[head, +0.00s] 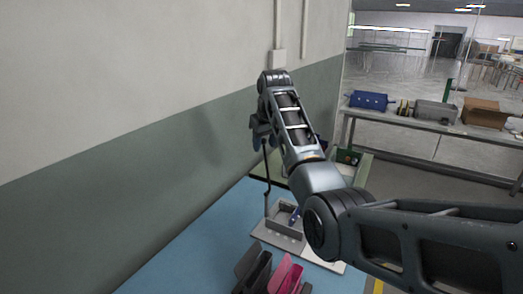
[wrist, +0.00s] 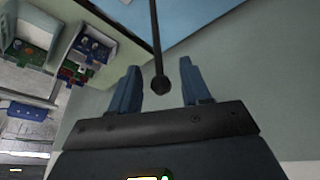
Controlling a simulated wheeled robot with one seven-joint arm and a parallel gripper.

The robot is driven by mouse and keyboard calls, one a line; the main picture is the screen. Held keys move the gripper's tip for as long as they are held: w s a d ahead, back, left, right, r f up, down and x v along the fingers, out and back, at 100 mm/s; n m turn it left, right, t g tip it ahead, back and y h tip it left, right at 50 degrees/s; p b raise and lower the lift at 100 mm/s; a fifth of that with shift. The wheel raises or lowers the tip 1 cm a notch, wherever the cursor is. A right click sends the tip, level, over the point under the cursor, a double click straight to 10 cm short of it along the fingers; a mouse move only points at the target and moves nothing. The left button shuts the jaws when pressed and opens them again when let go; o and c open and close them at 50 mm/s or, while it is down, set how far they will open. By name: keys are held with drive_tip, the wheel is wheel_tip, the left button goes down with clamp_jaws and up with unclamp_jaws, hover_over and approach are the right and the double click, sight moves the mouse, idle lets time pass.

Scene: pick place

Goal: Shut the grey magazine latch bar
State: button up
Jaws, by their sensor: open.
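A thin dark upright bar (head: 267,185), which looks like the latch bar, rises from the left side of a grey box-like magazine (head: 287,222) on a light grey plate. My gripper (head: 264,142) is at the bar's upper end, high above the plate. In the wrist view the bar (wrist: 156,40) runs down the middle to a round knob (wrist: 160,85). My gripper (wrist: 159,68) is open there, one blue finger on each side of the bar, with visible gaps. A small blue item lies at the magazine; my arm partly hides that area.
The plate stands on a blue table top (head: 190,262) beside a wall (head: 110,200). A dark bin (head: 252,268) and a pink bin (head: 287,275) stand at the front. A bench behind holds a blue crate (head: 369,100) and a cardboard box (head: 484,112). The table's left part is clear.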

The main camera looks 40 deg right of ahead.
sight(267, 166)
drive_tip(key=shift+x, duration=2.2)
clamp_jaws()
